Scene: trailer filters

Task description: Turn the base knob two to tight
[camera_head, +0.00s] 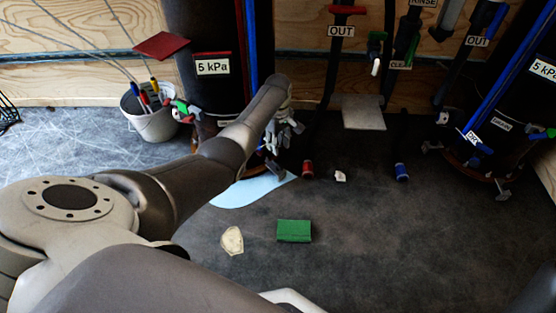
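The black tank labelled 5 kPa (212,90) stands at the back left, with clamp-like fittings around its base. My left arm reaches across to this base. My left gripper (277,142) is at the right side of the base, close to or touching the fittings there. It is small and dark, and its fingers blend with the fittings, so I cannot tell whether it is open or holds a knob. A second black tank (500,110) stands at the right, with similar base knobs (503,190). I cannot tell which knob is number two. My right gripper is not in view.
A bucket of tools (150,122) stands left of the near tank. On the floor lie a light blue puddle-like patch (240,193), a red can (308,169), a blue can (402,172), a green block (294,231) and a pale flat piece (232,241). The front right floor is clear.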

